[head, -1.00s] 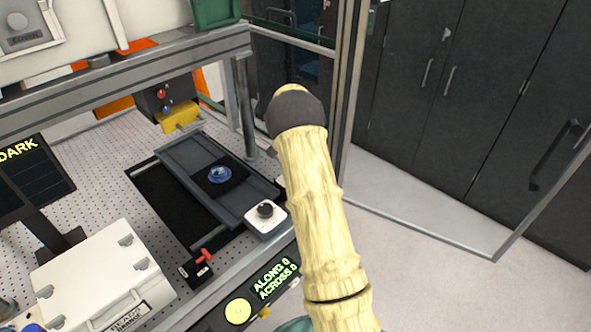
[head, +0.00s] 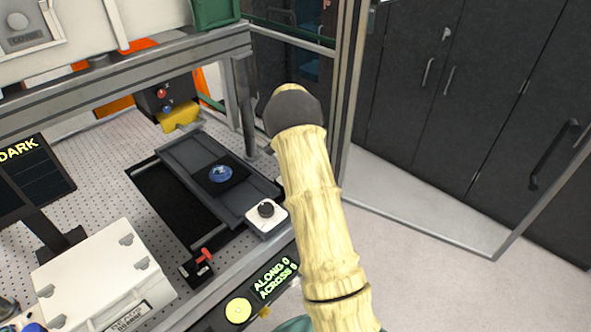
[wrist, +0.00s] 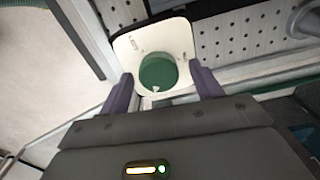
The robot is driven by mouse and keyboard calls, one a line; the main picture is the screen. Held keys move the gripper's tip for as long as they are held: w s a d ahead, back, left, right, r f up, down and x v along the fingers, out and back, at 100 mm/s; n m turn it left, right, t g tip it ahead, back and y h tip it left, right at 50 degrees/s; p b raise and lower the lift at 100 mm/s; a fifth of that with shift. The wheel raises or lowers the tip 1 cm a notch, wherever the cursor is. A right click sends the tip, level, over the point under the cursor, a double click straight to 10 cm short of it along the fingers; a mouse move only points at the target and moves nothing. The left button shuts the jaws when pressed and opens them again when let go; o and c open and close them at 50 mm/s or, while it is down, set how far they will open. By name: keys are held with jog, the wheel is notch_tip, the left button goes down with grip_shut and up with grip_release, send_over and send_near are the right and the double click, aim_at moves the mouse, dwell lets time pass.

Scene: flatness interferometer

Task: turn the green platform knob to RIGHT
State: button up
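The green platform knob (wrist: 158,72) is round and sits on a white plate (wrist: 126,47) in the wrist view. A small white pointer mark shows on the knob's lower edge, on the side toward my gripper. The lettering on the plate is too small to read. My gripper (wrist: 165,84) is open, with one purple finger to the left of the knob and one to the right. A gap shows beside the knob, and I cannot tell whether either finger touches it. In the head view my arm covers the gripper, and I cannot make out the green knob.
In the head view, a black knob on a white plate (head: 281,217) sits at the end of a dark slide (head: 183,157) carrying a blue disc (head: 220,173). A red-handled lever (head: 204,255) and a lit ALONG/ACROSS display (head: 274,279) are nearby. A frame post (head: 347,90) stands beside my arm.

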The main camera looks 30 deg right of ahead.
notch_tip(320, 180, up, 17)
jog(key=b, duration=0.2)
jog(key=shift+r+b, duration=0.2)
jog(key=shift+b, duration=0.2)
jog(key=shift+s, duration=0.1)
dwell(0.4)
jog(key=s+a+f+n+t, duration=0.1)
jog(key=s+a+f+n, duration=0.2)
jog(key=s, duration=0.6)
jog(key=s+a+f+n, duration=0.3)
jog(key=s+a+n, duration=0.4)
jog(key=s+a, duration=0.2)
jog(key=s+a+f+n+t, duration=0.1)
jog(key=s+a+f+n, duration=0.2)
jog(key=s+a, duration=0.3)
jog(key=s+n, duration=0.1)
jog(key=s, duration=0.2)
jog(key=shift+s+f+n+t, duration=0.15)
jog(key=shift+s+n+t, duration=0.15)
jog(key=shift+s+n, duration=0.1)
